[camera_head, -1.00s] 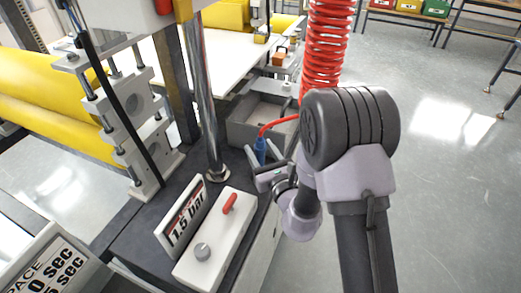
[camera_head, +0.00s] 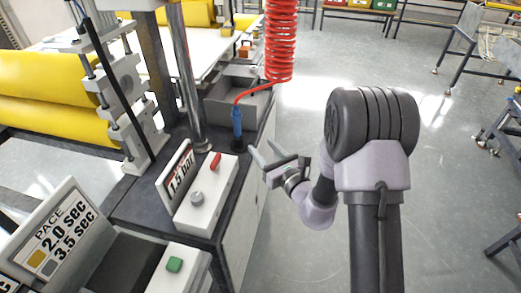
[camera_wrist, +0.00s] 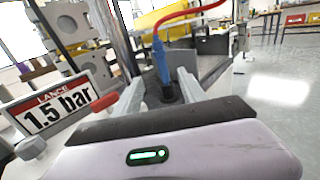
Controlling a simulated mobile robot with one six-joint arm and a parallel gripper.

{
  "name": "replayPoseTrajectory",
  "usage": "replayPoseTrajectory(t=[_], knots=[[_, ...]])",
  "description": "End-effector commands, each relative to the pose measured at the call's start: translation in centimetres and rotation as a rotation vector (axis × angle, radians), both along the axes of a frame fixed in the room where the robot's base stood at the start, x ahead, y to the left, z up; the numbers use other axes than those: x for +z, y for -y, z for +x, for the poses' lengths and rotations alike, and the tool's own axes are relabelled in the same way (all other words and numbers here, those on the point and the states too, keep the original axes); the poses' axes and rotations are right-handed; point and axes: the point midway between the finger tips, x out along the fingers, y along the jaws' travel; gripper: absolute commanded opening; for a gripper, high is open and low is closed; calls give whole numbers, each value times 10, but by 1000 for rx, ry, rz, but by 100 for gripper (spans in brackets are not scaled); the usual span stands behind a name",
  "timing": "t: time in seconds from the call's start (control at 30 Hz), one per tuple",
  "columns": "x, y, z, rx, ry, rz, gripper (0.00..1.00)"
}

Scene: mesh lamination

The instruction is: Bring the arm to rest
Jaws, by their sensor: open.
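My gripper (camera_head: 265,156) is open and empty, out to the right of the machine's dark bench top in the head view. Its two fingers (camera_wrist: 160,92) show apart in the wrist view. A blue lance (camera_head: 237,121) on a red hose stands upright on the bench, just left of and beyond the fingertips. In the wrist view the blue lance (camera_wrist: 161,62) appears between the fingers, beyond them, with its lower end at a dark round holder (camera_wrist: 170,93). I see no contact between fingers and lance.
A white control box (camera_head: 207,200) with a red lever and grey knob sits beside a "1.5 bar" sign (camera_head: 177,174). A red coiled hose (camera_head: 279,40) hangs above. A grey bin (camera_head: 240,98) stands behind the lance. Open floor (camera_head: 300,245) lies to the right.

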Motion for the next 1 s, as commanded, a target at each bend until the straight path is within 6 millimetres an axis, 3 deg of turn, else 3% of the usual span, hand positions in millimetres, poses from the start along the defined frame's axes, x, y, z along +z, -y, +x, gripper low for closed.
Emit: replayPoseTrajectory(t=[0.37, 0.43, 0.5, 0.57, 0.63, 0.67, 0.7, 0.73, 0.8, 0.83, 0.9, 1.0], knots=[[1, -1, 0, 2, 1, 0, 49], [12, -10, -4, 41, 15, -10, 49], [42, -34, -19, 159, 50, -46, 49], [78, -66, -48, 323, 101, -114, 49], [115, -102, -104, 555, 169, -259, 49], [126, -113, -133, 656, 199, -344, 49], [135, -121, -174, 789, 242, -481, 49], [137, -122, -205, 882, 274, -604, 49], [130, -105, -266, 1054, 337, -921, 49], [124, -92, -286, 1106, 359, -1066, 49], [114, -52, -315, 1175, 399, -1399, 49], [113, 3, -330, 1181, 426, -1793, 49]])
